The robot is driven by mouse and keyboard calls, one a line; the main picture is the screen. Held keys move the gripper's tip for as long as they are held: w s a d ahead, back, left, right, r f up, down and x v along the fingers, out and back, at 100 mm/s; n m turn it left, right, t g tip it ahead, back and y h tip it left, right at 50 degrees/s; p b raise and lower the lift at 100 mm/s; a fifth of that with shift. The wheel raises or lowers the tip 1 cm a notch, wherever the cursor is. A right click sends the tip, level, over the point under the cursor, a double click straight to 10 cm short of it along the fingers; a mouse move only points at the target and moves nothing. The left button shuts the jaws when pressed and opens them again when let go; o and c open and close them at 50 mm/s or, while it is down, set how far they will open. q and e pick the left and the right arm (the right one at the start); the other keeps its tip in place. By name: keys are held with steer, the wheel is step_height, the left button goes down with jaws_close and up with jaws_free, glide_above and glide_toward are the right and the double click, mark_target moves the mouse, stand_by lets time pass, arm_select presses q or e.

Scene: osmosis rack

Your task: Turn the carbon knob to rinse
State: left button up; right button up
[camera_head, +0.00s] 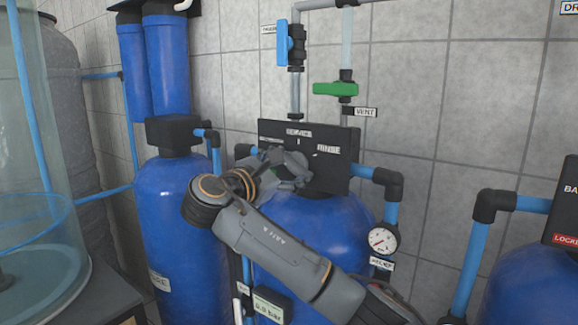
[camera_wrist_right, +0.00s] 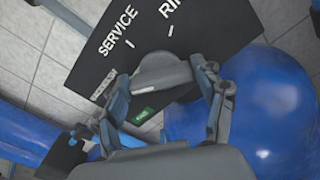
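The black control panel (camera_head: 345,138) sits on top of the middle blue tank (camera_head: 325,225). In the right wrist view the panel (camera_wrist_right: 205,45) carries the words SERVICE and a partly cut-off RIN, each with a white tick. The grey knob (camera_wrist_right: 160,73) lies below these ticks; I cannot tell which tick it points at. My right gripper (camera_wrist_right: 160,85) is open, with one finger on each side of the knob. The right finger is close to it and may touch; a gap shows on the left. In the head view my right gripper (camera_head: 288,168) covers most of the knob. My left gripper is out of view.
A blue-handled valve (camera_head: 283,42) and a green-handled valve (camera_head: 335,89) stand on pipes above the panel. A pressure gauge (camera_head: 382,240) is right of the tank. Another blue tank (camera_head: 165,205) stands left, and a clear vessel (camera_head: 35,150) at far left.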

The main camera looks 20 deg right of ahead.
steer(key=c, duration=0.3)
steer(key=shift+c, duration=0.2)
